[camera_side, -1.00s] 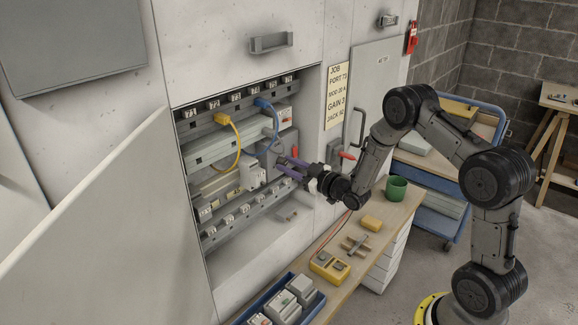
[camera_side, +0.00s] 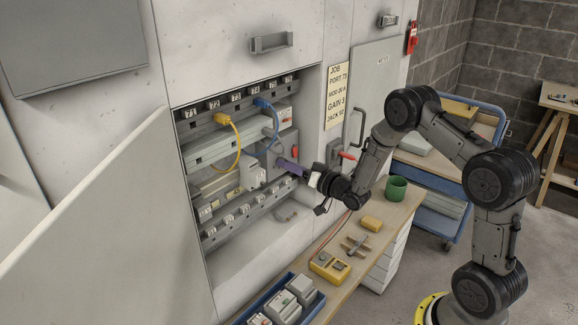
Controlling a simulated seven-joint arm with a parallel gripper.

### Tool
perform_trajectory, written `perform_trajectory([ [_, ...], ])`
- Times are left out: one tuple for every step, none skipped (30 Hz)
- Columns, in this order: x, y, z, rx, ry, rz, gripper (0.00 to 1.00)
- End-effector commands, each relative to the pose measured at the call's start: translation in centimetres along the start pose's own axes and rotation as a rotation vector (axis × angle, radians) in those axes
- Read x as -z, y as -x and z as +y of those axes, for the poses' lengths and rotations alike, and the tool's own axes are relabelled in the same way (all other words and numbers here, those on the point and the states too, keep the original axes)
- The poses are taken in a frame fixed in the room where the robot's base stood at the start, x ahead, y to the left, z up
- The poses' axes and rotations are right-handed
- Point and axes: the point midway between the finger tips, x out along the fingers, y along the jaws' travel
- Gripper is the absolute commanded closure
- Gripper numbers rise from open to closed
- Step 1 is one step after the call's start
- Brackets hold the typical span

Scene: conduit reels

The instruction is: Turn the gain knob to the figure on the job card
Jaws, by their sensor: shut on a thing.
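The job card (camera_side: 337,96) is on the cabinet front right of the opening; it reads JOB, PORT 73, MOD 20 A, GAIN 3, JACK 52. A grey box (camera_side: 271,160) with a red handle sits at the right of the cabinet's interior. My gripper (camera_side: 282,163) has its purple fingers at the front of this box, shut on what is there. The gain knob is hidden behind the fingers, and its setting cannot be read.
A yellow cable (camera_side: 238,135) and a blue cable (camera_side: 277,122) hang left of my gripper. The open cabinet door (camera_side: 90,215) is at left.

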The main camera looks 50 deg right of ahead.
Motion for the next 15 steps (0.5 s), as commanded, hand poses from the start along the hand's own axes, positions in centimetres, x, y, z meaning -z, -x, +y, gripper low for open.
perform_trajectory([
  [-0.06,0.06,0.02,-0.001,-0.015,-0.001,1.0],
  [-0.06,0.06,0.02,-0.001,-0.023,-0.001,1.0],
  [-0.07,0.06,0.02,-0.001,-0.032,-0.001,1.0],
  [-0.07,0.06,0.02,-0.001,-0.037,-0.001,1.0],
  [-0.07,0.06,0.02,-0.001,-0.041,-0.001,1.0],
  [-0.07,0.06,0.03,-0.001,-0.047,-0.001,1.0],
  [-0.07,0.06,0.03,-0.001,-0.05,-0.001,1.0],
  [-0.07,0.06,0.03,-0.001,-0.052,-0.001,1.0],
  [-0.07,0.06,0.03,-0.001,-0.055,-0.001,1.0],
  [-0.07,0.06,0.03,-0.001,-0.055,-0.001,1.0],
  [-0.07,0.06,0.03,-0.001,-0.056,-0.001,1.0],
  [-0.07,0.06,0.03,-0.001,-0.056,-0.001,1.0],
  [-0.07,0.06,0.03,-0.001,-0.056,-0.001,1.0],
  [-0.08,0.06,0.03,-0.001,-0.056,-0.001,1.0],
  [-0.07,0.06,0.03,-0.001,-0.056,-0.001,1.0],
])
